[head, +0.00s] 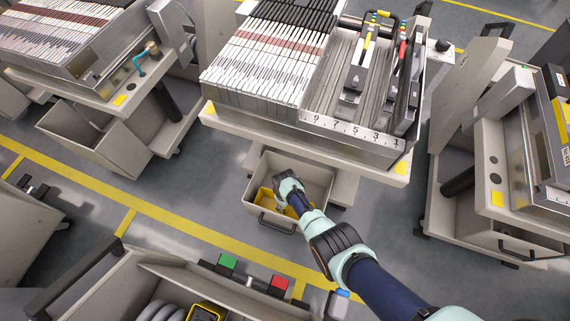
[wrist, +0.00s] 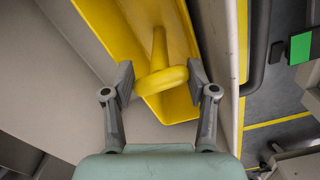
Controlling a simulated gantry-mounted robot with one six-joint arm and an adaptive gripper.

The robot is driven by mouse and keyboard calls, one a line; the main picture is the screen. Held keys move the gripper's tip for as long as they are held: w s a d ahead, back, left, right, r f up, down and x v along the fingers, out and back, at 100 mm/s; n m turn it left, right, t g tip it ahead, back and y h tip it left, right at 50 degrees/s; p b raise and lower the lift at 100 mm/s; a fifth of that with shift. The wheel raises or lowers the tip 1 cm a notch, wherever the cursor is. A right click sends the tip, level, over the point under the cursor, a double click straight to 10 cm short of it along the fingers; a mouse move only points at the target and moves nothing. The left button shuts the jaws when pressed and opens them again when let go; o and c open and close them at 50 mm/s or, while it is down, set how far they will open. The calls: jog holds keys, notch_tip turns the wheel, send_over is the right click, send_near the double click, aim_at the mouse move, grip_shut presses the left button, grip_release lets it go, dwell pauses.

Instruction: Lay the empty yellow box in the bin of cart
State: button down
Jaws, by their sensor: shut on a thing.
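The yellow box (head: 262,199) is inside the grey bin (head: 313,178) under the middle cart (head: 290,137), towards the bin's front left. In the wrist view the yellow box (wrist: 180,50) looks empty, with a post and a round yellow knob (wrist: 163,78) rising from it. My gripper (wrist: 160,82) has its two fingers on either side of this knob and is shut on it. My gripper (head: 280,199) reaches down into the bin in the head view and hides part of the box. I cannot tell whether the box touches the bin floor.
The bin has a dark front handle (head: 268,224). A ruler-marked tray of feeders (head: 350,132) overhangs the bin. Other carts stand left and right. A grey container (head: 150,275) with green and red blocks is in the foreground. Clear floor with yellow lines lies between.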

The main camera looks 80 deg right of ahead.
dwell(0.4)
jog(key=shift+c, duration=1.2)
grip_release()
notch_tip(320, 180, up, 12)
